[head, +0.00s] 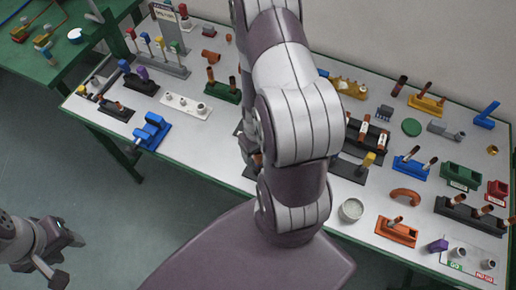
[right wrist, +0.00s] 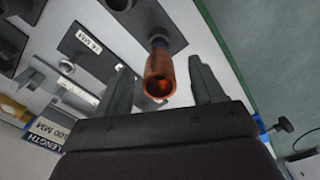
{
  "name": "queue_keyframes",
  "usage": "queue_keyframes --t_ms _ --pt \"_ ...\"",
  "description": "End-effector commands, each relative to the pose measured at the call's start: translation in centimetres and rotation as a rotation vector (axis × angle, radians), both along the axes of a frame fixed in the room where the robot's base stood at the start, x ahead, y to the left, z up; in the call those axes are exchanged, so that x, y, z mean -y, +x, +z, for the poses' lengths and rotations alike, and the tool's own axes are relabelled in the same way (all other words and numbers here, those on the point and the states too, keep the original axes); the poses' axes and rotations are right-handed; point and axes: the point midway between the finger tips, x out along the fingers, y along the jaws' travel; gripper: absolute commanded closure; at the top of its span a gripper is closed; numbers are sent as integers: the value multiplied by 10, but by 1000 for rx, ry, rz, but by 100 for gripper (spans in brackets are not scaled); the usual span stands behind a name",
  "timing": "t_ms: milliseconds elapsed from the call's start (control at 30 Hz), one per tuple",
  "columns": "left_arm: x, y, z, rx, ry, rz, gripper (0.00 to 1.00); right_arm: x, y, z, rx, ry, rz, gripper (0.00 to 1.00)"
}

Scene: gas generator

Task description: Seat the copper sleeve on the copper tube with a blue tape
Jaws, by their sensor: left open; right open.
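In the right wrist view, an open-ended copper piece (right wrist: 158,78) points toward the camera from a dark block. A bluish-grey band shows near its far end; I cannot tell whether this is tape or whether the piece is the sleeve or the tube. My right gripper (right wrist: 158,68) is open, with one finger on each side of the copper piece and gaps showing between. In the head view my right arm hides most of this gripper and the spot below it. My left gripper (head: 52,268) is open and empty over the floor at lower left, away from the table.
The white table (head: 225,122) is crowded with holders. A blue fixture (head: 152,131) stands at its left front edge, with a green block with copper tubes (head: 222,90) behind. An orange tray (head: 396,232) and a grey round dish (head: 351,209) stand at right.

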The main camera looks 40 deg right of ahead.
Motion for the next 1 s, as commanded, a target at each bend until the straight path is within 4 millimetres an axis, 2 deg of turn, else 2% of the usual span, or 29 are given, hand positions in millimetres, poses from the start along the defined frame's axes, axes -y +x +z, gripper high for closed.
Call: queue_keyframes --t_ms 167,400,500,667,1000 --pt "0 0 17 0 0 0 57 0 0 26 1 0 1 32" --pt "0 0 63 0 0 0 57 0 0 96 0 0 1 32" --pt "0 0 77 0 0 0 57 0 0 115 0 0 0 32" --pt "0 0 86 0 0 0 57 0 -1 127 -1 0 0 32" --pt "0 0 84 0 0 0 57 0 0 126 0 0 0 32"
